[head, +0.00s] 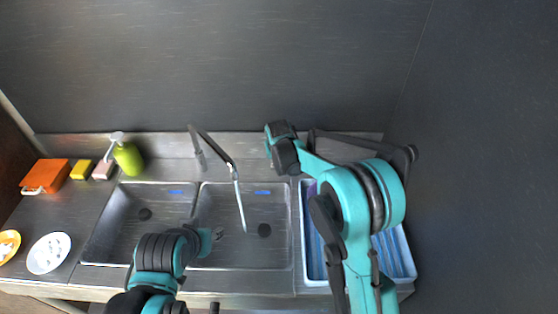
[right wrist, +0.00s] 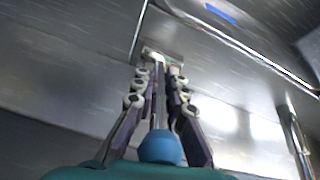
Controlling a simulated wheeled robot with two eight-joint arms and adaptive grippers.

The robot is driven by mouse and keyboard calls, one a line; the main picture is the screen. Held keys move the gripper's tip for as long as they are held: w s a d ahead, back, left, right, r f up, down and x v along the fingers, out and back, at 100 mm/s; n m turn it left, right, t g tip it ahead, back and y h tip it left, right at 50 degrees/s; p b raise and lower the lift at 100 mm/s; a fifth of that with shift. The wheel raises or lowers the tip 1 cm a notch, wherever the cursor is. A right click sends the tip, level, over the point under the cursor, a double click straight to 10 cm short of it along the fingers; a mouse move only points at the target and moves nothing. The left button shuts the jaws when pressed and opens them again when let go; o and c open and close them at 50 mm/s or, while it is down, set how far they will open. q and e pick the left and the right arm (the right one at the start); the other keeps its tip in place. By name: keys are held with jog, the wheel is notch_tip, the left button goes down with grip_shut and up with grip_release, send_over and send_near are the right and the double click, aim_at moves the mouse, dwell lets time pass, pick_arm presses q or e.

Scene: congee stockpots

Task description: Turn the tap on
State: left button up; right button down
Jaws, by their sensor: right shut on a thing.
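The tap's metal spout (head: 213,145) rises behind the divider of the double sink. A thin pale streak (head: 241,205) hangs from its end down to the right basin and looks like running water. In the right wrist view my right gripper (right wrist: 158,68) is shut around a slim metal rod with a blue ball end (right wrist: 160,147), apparently the tap's lever. The right fingers are hidden in the head view. My left gripper (head: 213,238) is over the front of the sink, near the basin divider, apart from the tap; its fingers are too small to read.
A green soap bottle (head: 128,158), yellow sponge (head: 82,169), pink block (head: 103,169) and orange item (head: 46,176) stand at the left back. A white plate (head: 48,253) lies in front. A blue-white rack (head: 308,262) is right of the sink, partly under my right arm.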

jog(key=c, duration=1.5)
grip_release()
jog(key=shift+c, duration=0.2)
jog(key=v, duration=1.2)
jog(key=s+d+r+m+b, duration=0.1)
jog(key=s+d+r+b, duration=0.25)
jog(key=s+d, duration=0.9)
pick_arm(q)
notch_tip(320, 180, down, 6)
jog(key=shift+r+b, duration=0.25)
jog(key=shift+b, duration=0.75)
jog(key=shift+f+b, duration=0.55)
jog(key=shift+b, duration=0.05)
jog(key=shift+c, duration=0.3)
pick_arm(e)
jog(key=s+d+f+t, duration=0.1)
jog(key=s+f, duration=0.3)
jog(key=s, duration=0.5)
jog(key=s+d+f+m+t, duration=0.1)
jog(key=s+d+f, duration=0.3)
jog(key=s, duration=0.5)
jog(key=shift+d+f, duration=0.15)
jog(key=shift+f, duration=0.25)
